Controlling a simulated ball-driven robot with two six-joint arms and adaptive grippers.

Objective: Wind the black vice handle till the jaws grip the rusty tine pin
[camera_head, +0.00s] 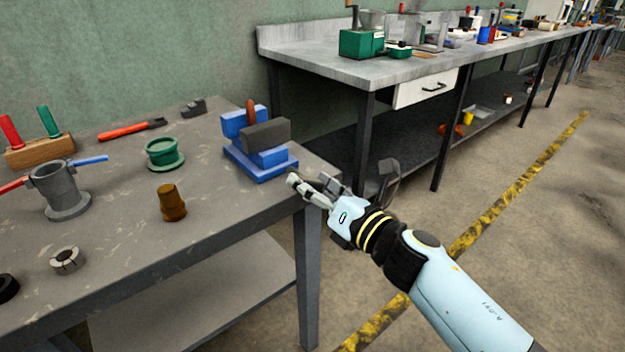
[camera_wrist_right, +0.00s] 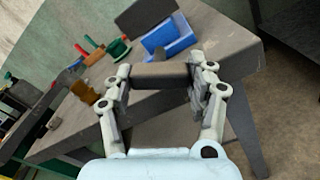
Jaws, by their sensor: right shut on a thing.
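The blue vice (camera_head: 262,160) stands at the right end of the grey workbench, with a dark grey jaw block (camera_head: 266,135) on its near side. The rusty tine pin (camera_head: 251,108) stands upright behind that block; its lower part is hidden, so I cannot tell whether the jaws touch it. My right gripper (camera_head: 308,188) is just off the bench's right edge, beside the vice. In the right wrist view, its fingers (camera_wrist_right: 160,92) are closed on the two ends of the black vice handle (camera_wrist_right: 160,74). My left gripper is not in view.
A green flanged cup (camera_head: 163,154), a brown plug (camera_head: 172,203), a grey cylinder (camera_head: 60,190) and a red-handled tool (camera_head: 130,129) lie left of the vice. A second bench (camera_head: 370,70) stands behind. Open floor lies to the right.

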